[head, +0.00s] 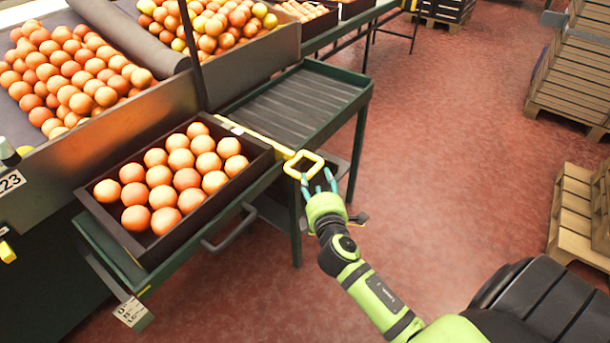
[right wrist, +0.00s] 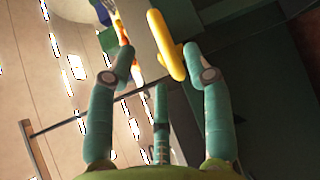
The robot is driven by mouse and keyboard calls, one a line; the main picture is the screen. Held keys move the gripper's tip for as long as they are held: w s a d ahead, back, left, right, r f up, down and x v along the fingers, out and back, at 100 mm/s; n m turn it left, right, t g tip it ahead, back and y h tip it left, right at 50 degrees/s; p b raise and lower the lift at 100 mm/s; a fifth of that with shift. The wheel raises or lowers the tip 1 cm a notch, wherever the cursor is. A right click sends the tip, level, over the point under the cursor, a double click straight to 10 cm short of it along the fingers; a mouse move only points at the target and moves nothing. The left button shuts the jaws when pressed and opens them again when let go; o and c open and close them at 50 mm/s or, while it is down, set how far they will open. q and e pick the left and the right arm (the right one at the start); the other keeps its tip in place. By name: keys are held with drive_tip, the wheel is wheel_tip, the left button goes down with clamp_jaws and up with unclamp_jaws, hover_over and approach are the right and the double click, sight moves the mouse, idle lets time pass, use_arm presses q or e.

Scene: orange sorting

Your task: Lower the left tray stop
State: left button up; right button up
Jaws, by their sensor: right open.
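The tray stop is a yellow bar (head: 262,139) with a squarish loop handle (head: 303,163) at its near end. It lies across the conveyor at the right end of a dark crate of oranges (head: 132,252). My right gripper (head: 318,179) is just below and right of the loop, its teal fingers spread and pointing at it. In the right wrist view, the yellow loop (right wrist: 166,45) appears edge-on between the tips of the open fingers (right wrist: 158,58). I cannot tell whether any finger touches it. My left gripper is not in view.
An empty green-framed tray section (head: 300,105) lies beyond the stop. A grey handle bar (head: 229,229) juts from the conveyor's front. Sloped bins (head: 176,98) of oranges stand behind. Wooden pallets (head: 574,215) stand at right, with clear red floor (head: 440,130) between.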

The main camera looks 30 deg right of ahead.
sight(314, 172)
drive_tip(key=x, duration=0.6)
drive_tip(key=shift+w+d+f, duration=0.1)
drive_tip(key=shift+w+d, duration=0.05)
drive_tip(key=shift+w, duration=0.05)
clamp_jaws()
drive_tip(key=shift+b, duration=0.3)
